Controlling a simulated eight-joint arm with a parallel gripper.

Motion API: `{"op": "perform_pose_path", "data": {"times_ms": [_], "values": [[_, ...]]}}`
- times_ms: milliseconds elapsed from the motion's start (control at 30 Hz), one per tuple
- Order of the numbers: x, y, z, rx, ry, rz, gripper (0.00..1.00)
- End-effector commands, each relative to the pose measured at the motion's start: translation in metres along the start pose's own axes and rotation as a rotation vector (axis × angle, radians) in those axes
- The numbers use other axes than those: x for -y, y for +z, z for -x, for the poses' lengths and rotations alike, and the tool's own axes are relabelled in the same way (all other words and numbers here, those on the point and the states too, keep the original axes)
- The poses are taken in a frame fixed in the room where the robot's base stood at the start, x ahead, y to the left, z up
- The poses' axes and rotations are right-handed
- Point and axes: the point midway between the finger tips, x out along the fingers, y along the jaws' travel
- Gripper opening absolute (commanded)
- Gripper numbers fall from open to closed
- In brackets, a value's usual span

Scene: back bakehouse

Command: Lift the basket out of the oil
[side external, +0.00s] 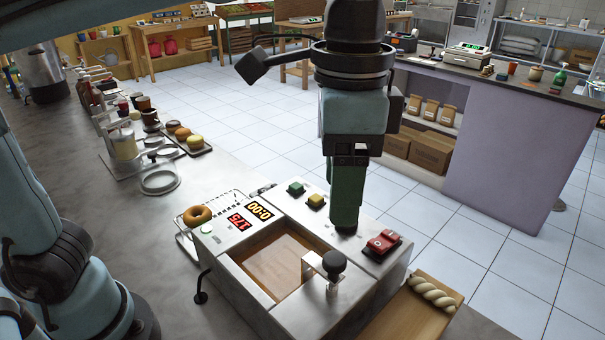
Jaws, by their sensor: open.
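The fryer (232,292) is a pale metal box with a square well of brown oil (280,268). A metal bracket with a black knob (334,262) stands at the well's right edge; it may be the basket's handle. I cannot make out the basket itself in the oil. My gripper (345,226) points down above the fryer's back panel, between the yellow button (316,201) and the red switch (383,242). It is behind the knob and apart from it. It is open, with nothing seen held; its green fingers overlap from this side.
A doughnut (197,215) lies on a wire rack (184,241) left of the fryer. A board (408,318) with twisted dough (432,293) is at the right. A black hook (201,296) sticks out at the fryer's left. Displays and a green button (295,188) line the panel.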

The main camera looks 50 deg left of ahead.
Motion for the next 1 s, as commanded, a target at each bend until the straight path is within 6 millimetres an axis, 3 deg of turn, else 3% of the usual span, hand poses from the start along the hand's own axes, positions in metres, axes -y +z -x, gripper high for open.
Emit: {"op": "perform_pose_path", "data": {"times_ms": [600,1000], "values": [[0.001,0.0,-0.09,-0.003,0.0,0.003,0.59],[0.001,0.0,-0.106,-0.003,0.0,0.003,0.59]]}}
